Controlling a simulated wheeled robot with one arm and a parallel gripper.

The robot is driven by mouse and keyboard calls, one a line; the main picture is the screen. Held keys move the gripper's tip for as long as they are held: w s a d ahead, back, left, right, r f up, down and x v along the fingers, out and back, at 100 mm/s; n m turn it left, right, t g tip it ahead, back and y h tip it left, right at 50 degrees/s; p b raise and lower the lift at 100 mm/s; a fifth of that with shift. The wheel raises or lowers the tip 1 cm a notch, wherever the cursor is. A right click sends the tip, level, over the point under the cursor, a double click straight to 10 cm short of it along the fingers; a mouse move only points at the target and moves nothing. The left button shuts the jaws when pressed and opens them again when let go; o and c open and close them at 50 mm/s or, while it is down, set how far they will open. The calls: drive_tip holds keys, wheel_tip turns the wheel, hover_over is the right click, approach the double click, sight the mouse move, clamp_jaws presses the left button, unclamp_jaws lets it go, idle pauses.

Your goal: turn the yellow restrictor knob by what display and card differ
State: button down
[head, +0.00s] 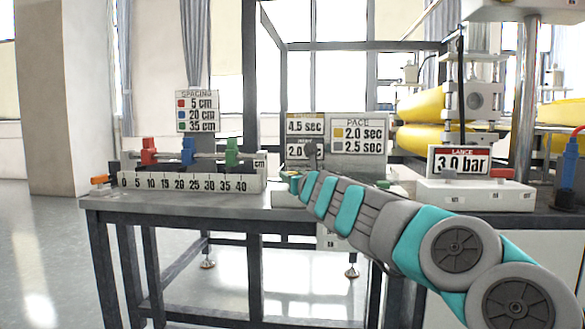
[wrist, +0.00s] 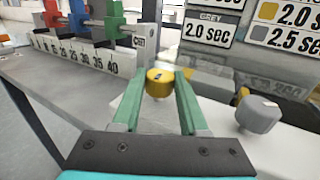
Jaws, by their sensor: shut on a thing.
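The yellow restrictor knob (wrist: 159,84) stands between the green fingers of my gripper (wrist: 160,90) in the wrist view, and the gripper is shut on it. In the head view my gripper (head: 295,182) is at the bench's rear box, and my arm hides the knob. The upper display (head: 305,126) reads 4.5 sec. The lower display (head: 297,151) starts with 2.0 and is partly hidden; in the wrist view the grey display (wrist: 208,29) reads 2.0 sec. The PACE card (head: 359,136) reads yellow 2.0 sec and grey 2.5 sec.
A grey knob (wrist: 260,114) stands right of my gripper. At left is a ruler (head: 190,183) with red (head: 149,150), blue (head: 188,150) and green (head: 232,151) sliders and a SPACING card (head: 197,110). A LANCE display (head: 461,161) reads 3.0 bar at right.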

drive_tip(key=shift+d+r+n+g+y+p, duration=0.25)
drive_tip(key=shift+n+y+p, duration=0.25)
drive_tip(key=shift+y+p, duration=0.45)
drive_tip(key=n+g+y+p, duration=0.1)
drive_tip(key=n+y+p, duration=0.1)
drive_tip(key=p, duration=0.3)
drive_tip(key=shift+w+d+g+y, duration=0.1)
drive_tip(key=shift+w+g+y, duration=0.05)
drive_tip(key=shift+g+y, duration=0.2)
drive_tip(key=n+g+y+p, duration=0.1)
drive_tip(key=y+p, duration=0.1)
drive_tip(key=p, duration=0.1)
drive_tip(key=shift+f+n, duration=0.2)
drive_tip(key=shift+n, duration=0.2)
drive_tip(key=shift+f+g, duration=0.1)
drive_tip(key=shift+g, duration=0.3)
drive_tip(key=shift+c, duration=2.2)
unclamp_jaws()
